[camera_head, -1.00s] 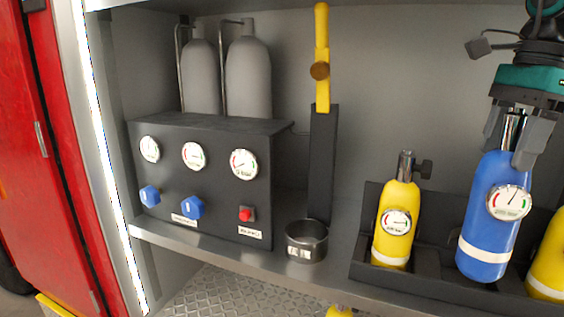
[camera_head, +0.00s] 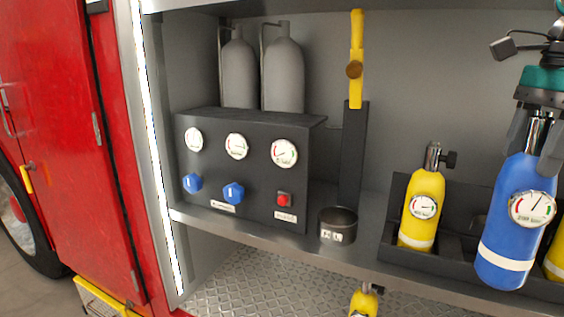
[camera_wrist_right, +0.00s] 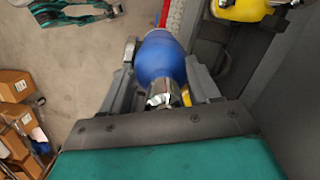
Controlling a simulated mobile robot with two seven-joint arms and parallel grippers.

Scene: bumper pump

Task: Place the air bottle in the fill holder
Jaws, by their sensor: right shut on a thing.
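A blue air bottle (camera_head: 515,226) with a gauge and a white band hangs upright in my right gripper (camera_head: 533,142), at the right of the head view. The gripper is shut on its metal neck from above. The right wrist view shows the blue bottle (camera_wrist_right: 160,62) between the fingers of the right gripper (camera_wrist_right: 163,80). The fill holder, a dark round cup (camera_head: 338,226) with a label, sits on the shelf beside the panel, left of the bottle and apart from it. A yellow lever (camera_head: 356,60) stands on a post above the cup.
A black rack (camera_head: 395,256) holds yellow bottles (camera_head: 423,208) to the right of the cup. A black panel (camera_head: 250,190) with gauges and blue knobs stands left, with two grey cylinders (camera_head: 284,75) behind it. Another yellow bottle (camera_head: 363,303) shows below the shelf edge.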

